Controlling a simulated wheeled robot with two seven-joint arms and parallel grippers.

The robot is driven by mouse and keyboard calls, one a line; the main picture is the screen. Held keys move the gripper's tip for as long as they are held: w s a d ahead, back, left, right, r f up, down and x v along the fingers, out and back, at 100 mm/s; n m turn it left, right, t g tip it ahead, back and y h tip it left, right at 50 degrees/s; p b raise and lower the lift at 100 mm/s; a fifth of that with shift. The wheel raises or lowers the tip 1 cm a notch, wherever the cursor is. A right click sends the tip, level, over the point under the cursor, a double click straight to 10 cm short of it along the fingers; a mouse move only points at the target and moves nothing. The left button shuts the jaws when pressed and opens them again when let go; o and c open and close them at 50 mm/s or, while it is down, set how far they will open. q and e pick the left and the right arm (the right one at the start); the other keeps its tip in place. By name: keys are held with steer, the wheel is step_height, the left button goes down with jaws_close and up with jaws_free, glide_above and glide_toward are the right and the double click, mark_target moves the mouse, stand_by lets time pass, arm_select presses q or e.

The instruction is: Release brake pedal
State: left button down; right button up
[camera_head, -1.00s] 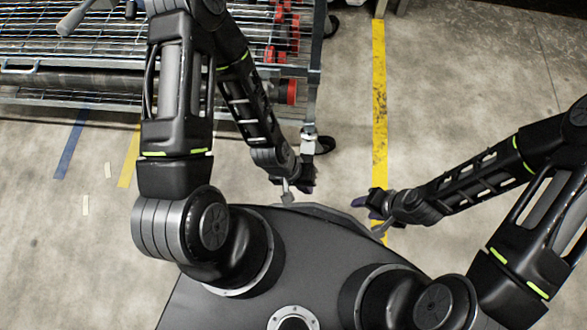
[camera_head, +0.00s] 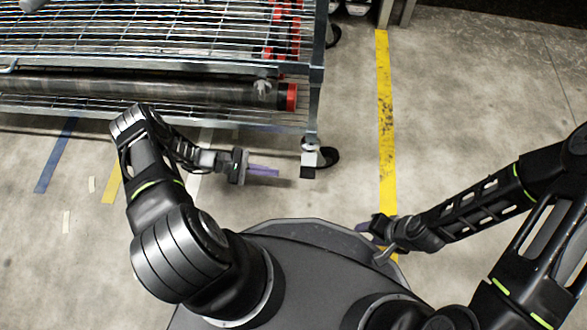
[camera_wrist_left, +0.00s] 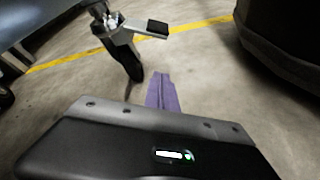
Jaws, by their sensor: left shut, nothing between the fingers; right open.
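The cart's corner caster (camera_head: 312,153) stands on the floor at the cart's front right corner. It shows in the left wrist view (camera_wrist_left: 120,47) with a dark, flat brake pedal (camera_wrist_left: 157,27) sticking out to the right; in the head view a dark pedal-like tab (camera_head: 307,172) hangs at its near side. My left gripper (camera_head: 275,173) has its purple fingers shut and empty, just left of the caster and apart from it. In the left wrist view the fingers (camera_wrist_left: 161,78) point toward the caster. My right gripper (camera_head: 368,228) is open, over the yellow line beside my base.
The wire-shelf cart (camera_head: 312,95) fills the upper left and holds long dark cylinders with red ends (camera_head: 291,97). A yellow floor line (camera_head: 384,110) runs right of the caster. The floor between cart and line, and right of the line, is clear.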

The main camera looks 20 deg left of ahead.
mark_target(308, 167)
arm_select(q)
steer(key=shift+w+a+r+t, duration=0.2)
steer(key=shift+a+t, duration=0.1)
steer(key=shift+a, duration=0.2)
steer(key=shift+w+a+r+t, duration=0.2)
steer(key=shift+a+t, duration=0.1)
steer(key=shift+a, duration=0.2)
steer(key=b+x, duration=0.2)
steer(key=x, duration=0.8)
steer(key=shift+s+d, duration=0.15)
steer(key=shift+d, duration=0.05)
steer(key=shift+s+d+r, duration=0.1)
steer(key=shift+s+r, duration=0.2)
steer(key=shift+r, duration=0.35)
steer(key=shift+s+r, duration=0.3)
steer(key=shift+r, duration=0.3)
steer(key=shift+s+d+r, duration=0.1)
steer(key=shift+s+r, duration=0.2)
steer(key=shift+r, duration=0.35)
steer(key=shift+n, duration=0.3)
